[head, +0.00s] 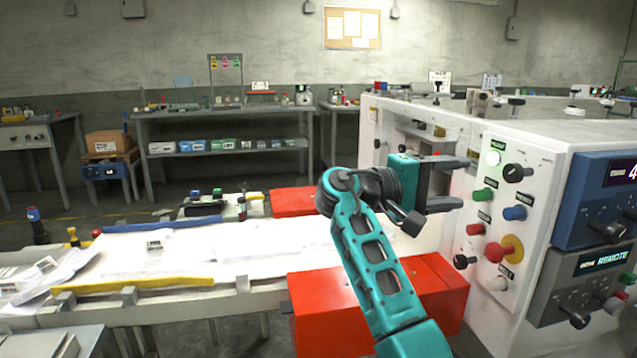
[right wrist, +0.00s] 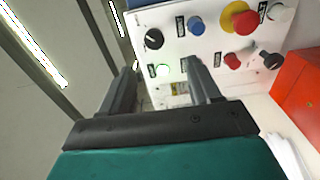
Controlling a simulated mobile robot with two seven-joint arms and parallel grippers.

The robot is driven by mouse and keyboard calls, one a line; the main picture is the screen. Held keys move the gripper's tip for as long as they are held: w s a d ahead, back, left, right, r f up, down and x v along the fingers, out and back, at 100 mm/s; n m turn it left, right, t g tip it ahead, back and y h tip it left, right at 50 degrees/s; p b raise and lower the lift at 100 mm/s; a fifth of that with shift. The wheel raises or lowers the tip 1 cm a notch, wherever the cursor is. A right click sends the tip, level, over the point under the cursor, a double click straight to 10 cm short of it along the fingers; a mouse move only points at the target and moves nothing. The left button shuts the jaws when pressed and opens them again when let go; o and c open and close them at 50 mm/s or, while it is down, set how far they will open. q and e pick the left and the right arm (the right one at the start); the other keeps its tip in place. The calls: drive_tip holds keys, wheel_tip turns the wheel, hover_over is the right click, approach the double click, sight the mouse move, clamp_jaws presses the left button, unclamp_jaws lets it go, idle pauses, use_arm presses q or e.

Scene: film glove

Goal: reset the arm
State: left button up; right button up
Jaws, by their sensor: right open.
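My right arm, teal with black joints, comes up from the bottom of the head view. Its gripper (head: 458,183) is open and empty, its fingers pointing right, in front of the white machine (head: 545,160). In the right wrist view the two dark fingers of the gripper (right wrist: 160,85) stand apart with nothing between them. My left gripper is not in view.
Red boxes (head: 440,275) stand below my right arm. A white work surface (head: 250,245) with papers, a yellow strip (head: 160,283) and a blue strip (head: 170,224) is at left. The panel has a red button on yellow (head: 512,247) and several protruding knobs. Benches (head: 225,112) line the back wall.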

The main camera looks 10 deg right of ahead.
wheel_tip(320, 180, down, 18)
drive_tip(key=w+n+t+y+p, duration=0.2)
drive_tip(key=n+t+y, duration=0.3)
drive_tip(key=t, duration=0.1)
drive_tip(key=s+a+f+n+t+y+p, duration=0.15)
drive_tip(key=s+f+y, duration=0.4)
drive_tip(key=f, duration=0.65)
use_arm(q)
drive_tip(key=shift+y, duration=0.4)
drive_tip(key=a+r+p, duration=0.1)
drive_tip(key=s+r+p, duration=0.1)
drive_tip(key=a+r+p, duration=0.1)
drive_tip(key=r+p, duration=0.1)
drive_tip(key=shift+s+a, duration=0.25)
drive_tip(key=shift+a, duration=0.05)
use_arm(e)
drive_tip(key=s+a+f+m+y, duration=0.1)
drive_tip(key=s+a+f+y, duration=0.1)
drive_tip(key=s, duration=0.5)
drive_tip(key=s+a+f+m+t+y, duration=0.1)
drive_tip(key=s+a+f+m+y, duration=0.1)
drive_tip(key=s+a+y, duration=0.2)
drive_tip(key=s+a+f+m+y, duration=0.2)
drive_tip(key=s+a+y, duration=0.1)
drive_tip(key=s, duration=0.7)
drive_tip(key=shift+s+a, duration=0.2)
drive_tip(key=shift+a, duration=0.05)
drive_tip(key=shift+r+t, duration=0.1)
drive_tip(key=shift+t, duration=0.15)
